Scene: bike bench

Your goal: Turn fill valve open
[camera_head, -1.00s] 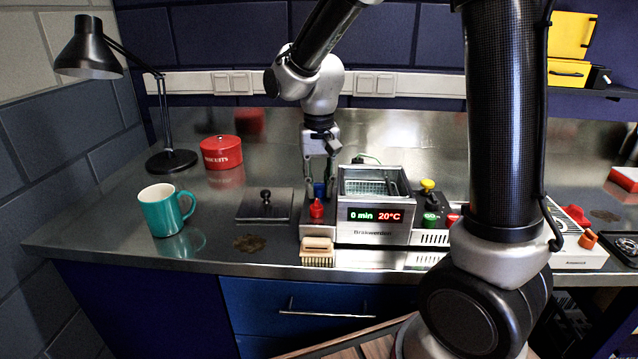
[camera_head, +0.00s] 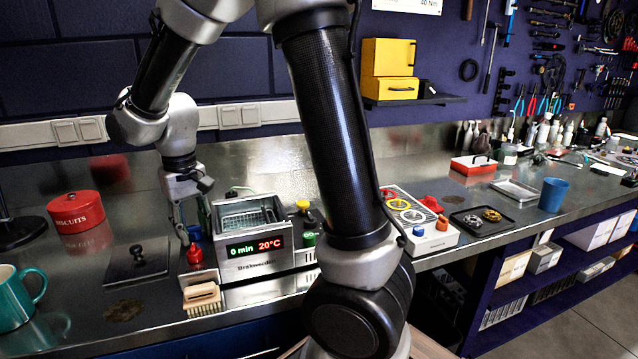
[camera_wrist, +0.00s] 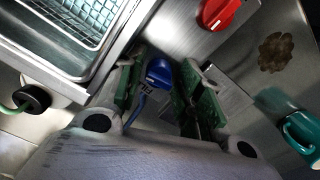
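The washing unit (camera_head: 252,240) is a steel box with an open tank and a display reading "0 min 20°C". Left of it are a blue knob (camera_head: 194,233) and, nearer the front, a red knob (camera_head: 194,254). No label shows which is the fill valve. My gripper (camera_head: 184,226) points down at the blue knob. In the wrist view, the blue knob (camera_wrist: 158,72) sits between the green-padded fingers of my gripper (camera_wrist: 160,88), with gaps beside it. The fingers are apart; firm contact does not show. The red knob (camera_wrist: 216,12) is clear of them.
A brush (camera_head: 202,296) lies in front of the red knob. A flat plate with a black knob (camera_head: 137,262), a red biscuit tin (camera_head: 77,212) and a teal mug (camera_head: 18,298) stand to the left. Yellow and green buttons (camera_head: 304,222) are right of the tank.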

